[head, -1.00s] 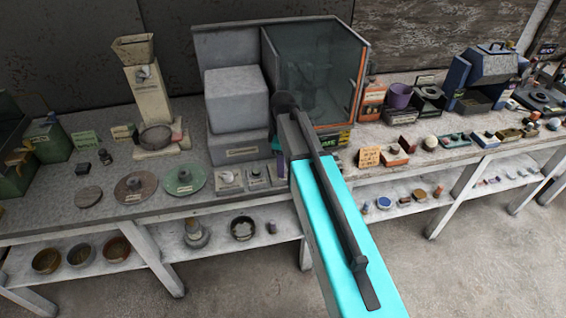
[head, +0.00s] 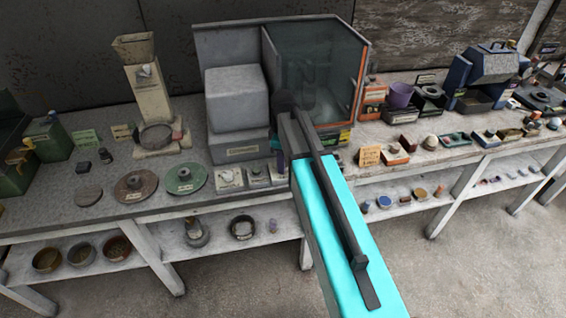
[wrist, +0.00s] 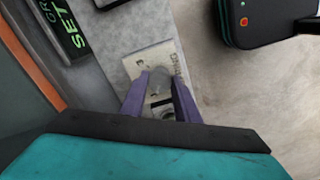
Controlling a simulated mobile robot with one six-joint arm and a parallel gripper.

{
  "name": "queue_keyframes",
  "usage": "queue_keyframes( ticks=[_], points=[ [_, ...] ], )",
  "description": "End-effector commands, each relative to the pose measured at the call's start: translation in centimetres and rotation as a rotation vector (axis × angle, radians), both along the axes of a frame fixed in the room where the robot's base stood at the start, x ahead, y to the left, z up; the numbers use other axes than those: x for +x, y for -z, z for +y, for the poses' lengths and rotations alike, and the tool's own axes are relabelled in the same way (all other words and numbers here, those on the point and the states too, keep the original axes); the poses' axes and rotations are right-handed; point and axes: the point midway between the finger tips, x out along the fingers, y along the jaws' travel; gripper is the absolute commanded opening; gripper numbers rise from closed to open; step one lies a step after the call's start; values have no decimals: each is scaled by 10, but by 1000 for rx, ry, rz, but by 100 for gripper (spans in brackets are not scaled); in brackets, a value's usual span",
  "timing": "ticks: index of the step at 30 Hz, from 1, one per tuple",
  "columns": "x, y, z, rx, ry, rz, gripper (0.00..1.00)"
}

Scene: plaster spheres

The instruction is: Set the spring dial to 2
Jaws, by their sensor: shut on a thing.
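The spring dial shows in the wrist view as a grey knob (wrist: 159,84) on a pale plate (wrist: 140,62) with partly readable dark lettering and small marks. My gripper (wrist: 160,80) has its purple fingers on either side of the knob and is shut on it. The fingers and knob cover part of the plate, so I cannot read the dial's setting. In the head view my own arm hides most of the gripper and the knob.
A green-lit display (wrist: 66,28) lies to the left in the wrist view. In the head view, a grey machine with a glass guard (head: 318,75) stands behind my arm. Small pale plates with knobs (head: 230,178) sit at the bench's front edge. The floor in front is clear.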

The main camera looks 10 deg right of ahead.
Motion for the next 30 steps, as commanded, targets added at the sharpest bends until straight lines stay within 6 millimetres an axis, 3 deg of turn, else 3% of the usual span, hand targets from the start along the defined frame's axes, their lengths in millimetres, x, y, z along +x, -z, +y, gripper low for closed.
queue_keyframes(
  ticks=[30],
  points=[
    [0,-1,1,1,829,1,6]
  ],
)
